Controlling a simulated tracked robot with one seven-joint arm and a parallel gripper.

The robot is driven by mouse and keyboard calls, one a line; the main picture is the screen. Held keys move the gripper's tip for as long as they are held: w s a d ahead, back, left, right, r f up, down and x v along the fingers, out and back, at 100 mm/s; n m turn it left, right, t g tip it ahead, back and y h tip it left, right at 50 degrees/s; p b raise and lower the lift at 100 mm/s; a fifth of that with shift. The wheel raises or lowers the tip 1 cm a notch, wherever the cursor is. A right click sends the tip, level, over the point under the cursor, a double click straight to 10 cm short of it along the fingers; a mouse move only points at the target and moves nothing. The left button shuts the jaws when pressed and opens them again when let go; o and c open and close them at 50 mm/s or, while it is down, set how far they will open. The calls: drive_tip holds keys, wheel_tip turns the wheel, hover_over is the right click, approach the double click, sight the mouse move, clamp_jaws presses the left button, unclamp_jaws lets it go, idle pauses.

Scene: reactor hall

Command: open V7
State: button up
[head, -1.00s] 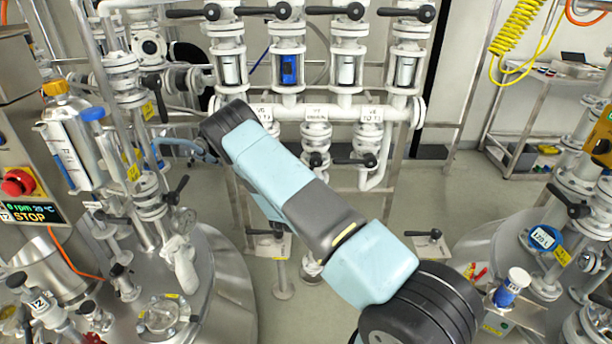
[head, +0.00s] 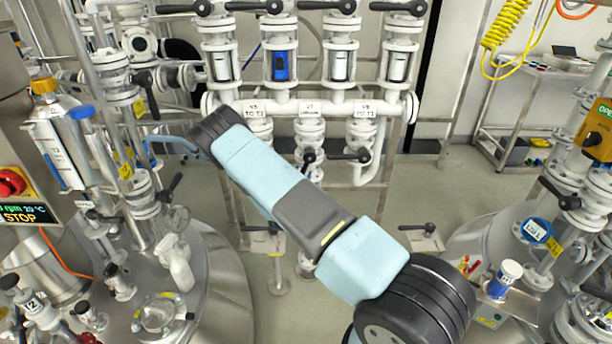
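The V7 label (head: 310,107) is the middle one of three on the white horizontal pipe of the rack. Below it hangs the white V7 valve (head: 309,130). Its black lever (head: 309,157) seems to point towards me, seen nearly end-on; its exact angle is hard to tell. My light blue and grey arm crosses the middle from lower right to upper left. It passes just below and left of V7 and covers part of the left neighbouring valve. My gripper is not visible.
The V8 valve (head: 361,132) is close on the right, its black lever (head: 350,156) lying sideways towards V7. Several sight glasses with black levers stand above the pipe. Steel vessels (head: 215,290) flank both sides. Grey floor (head: 400,210) is open between them.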

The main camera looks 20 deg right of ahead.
drive_tip(key=shift+r, duration=0.1)
drive_tip(key=shift+s+a, duration=0.25)
drive_tip(key=shift+a, duration=0.1)
drive_tip(key=v, duration=1.3)
drive_tip(key=shift+d+f, duration=0.15)
drive_tip(key=shift+f, duration=0.05)
